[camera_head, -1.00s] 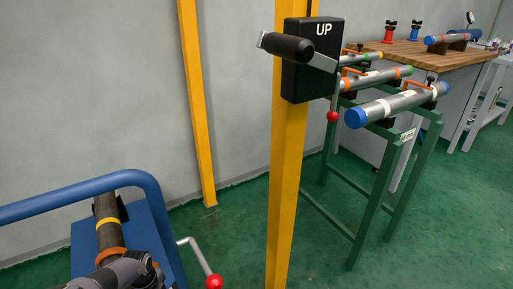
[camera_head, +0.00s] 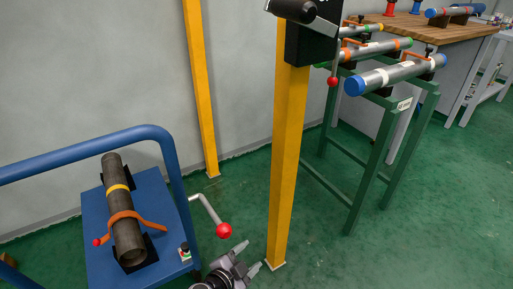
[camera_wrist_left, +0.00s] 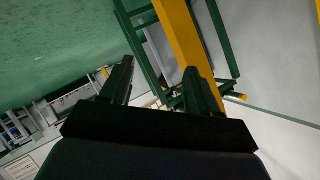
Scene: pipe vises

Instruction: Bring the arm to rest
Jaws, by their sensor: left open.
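My left gripper (camera_head: 250,257) is low in the head view, near the foot of the yellow post, with its fingers apart and nothing between them. In the left wrist view its two dark fingers (camera_wrist_left: 158,88) stand apart, with the yellow post and green stand beyond them. My right gripper is in neither view.
A blue cart (camera_head: 101,252) carries a dark pipe (camera_head: 124,228) held by an orange strap. A red-knobbed crank (camera_head: 223,230) sticks out beside it. A yellow post (camera_head: 287,165) bears a black box (camera_head: 309,42) with a lever. A green stand (camera_head: 378,158) holds several grey pipes. Open green floor lies at right.

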